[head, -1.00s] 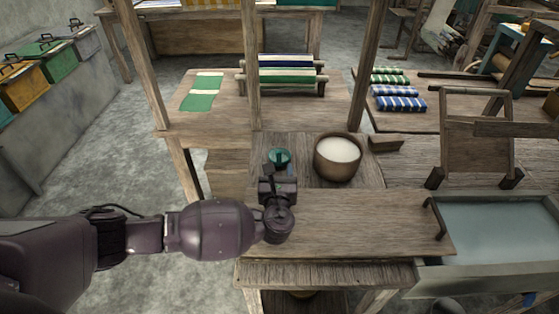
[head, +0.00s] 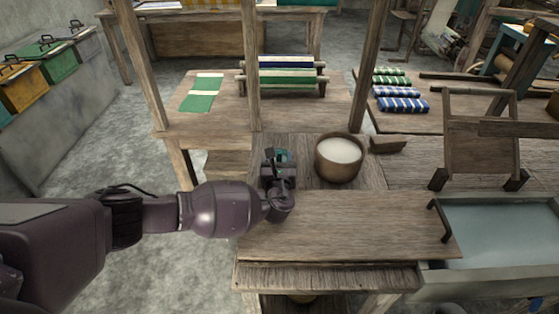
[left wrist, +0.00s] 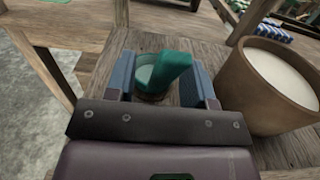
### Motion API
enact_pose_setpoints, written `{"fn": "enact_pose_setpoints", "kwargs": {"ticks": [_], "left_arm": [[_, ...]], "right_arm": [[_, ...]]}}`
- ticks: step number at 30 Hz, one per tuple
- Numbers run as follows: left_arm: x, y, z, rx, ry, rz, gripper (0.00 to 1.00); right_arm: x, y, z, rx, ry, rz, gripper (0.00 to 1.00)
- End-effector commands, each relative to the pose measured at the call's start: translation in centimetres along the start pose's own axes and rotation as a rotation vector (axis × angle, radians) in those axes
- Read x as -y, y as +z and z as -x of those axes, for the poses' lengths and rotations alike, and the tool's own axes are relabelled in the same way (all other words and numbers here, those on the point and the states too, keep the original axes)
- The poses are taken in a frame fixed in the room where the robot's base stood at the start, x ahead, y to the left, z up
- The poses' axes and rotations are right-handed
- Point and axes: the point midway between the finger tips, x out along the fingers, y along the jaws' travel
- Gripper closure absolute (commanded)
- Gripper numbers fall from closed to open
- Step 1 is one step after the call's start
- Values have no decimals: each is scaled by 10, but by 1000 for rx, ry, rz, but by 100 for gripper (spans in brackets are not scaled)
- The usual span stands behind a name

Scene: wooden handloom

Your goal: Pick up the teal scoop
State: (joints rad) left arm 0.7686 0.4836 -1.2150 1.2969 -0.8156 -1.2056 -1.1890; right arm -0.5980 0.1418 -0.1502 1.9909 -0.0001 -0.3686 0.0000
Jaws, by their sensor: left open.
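The teal scoop (left wrist: 172,69) stands on the wooden table beside the bowl, its handle toward my left wrist camera. In the head view only a bit of the teal scoop (head: 284,154) shows past my gripper. My left gripper (head: 279,165) is at the scoop. In the left wrist view my left gripper (left wrist: 162,85) is open, with one blue-grey finger on each side of the scoop. I cannot tell whether the fingers touch it. My right gripper is not in view.
A brown bowl (head: 338,172) of white contents stands close to the right of the scoop; it also shows in the left wrist view (left wrist: 237,88). A wooden post (head: 252,70) rises behind. A wooden board (head: 340,225) lies in front, and a water basin (head: 500,228) is at right.

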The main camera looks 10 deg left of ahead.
Motion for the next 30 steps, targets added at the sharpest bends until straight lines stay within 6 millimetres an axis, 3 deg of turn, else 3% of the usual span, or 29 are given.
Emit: {"fn": "enact_pose_setpoints", "kwargs": {"ticks": [5,15,24,30], "left_arm": [[0,0,0,0,0,0,51],[0,0,0,0,0,0,100],[0,4,0,1,0,1,100],[0,30,0,3,0,3,100]], "right_arm": [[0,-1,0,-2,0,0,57],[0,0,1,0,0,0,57],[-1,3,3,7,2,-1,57],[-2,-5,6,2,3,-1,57]]}}
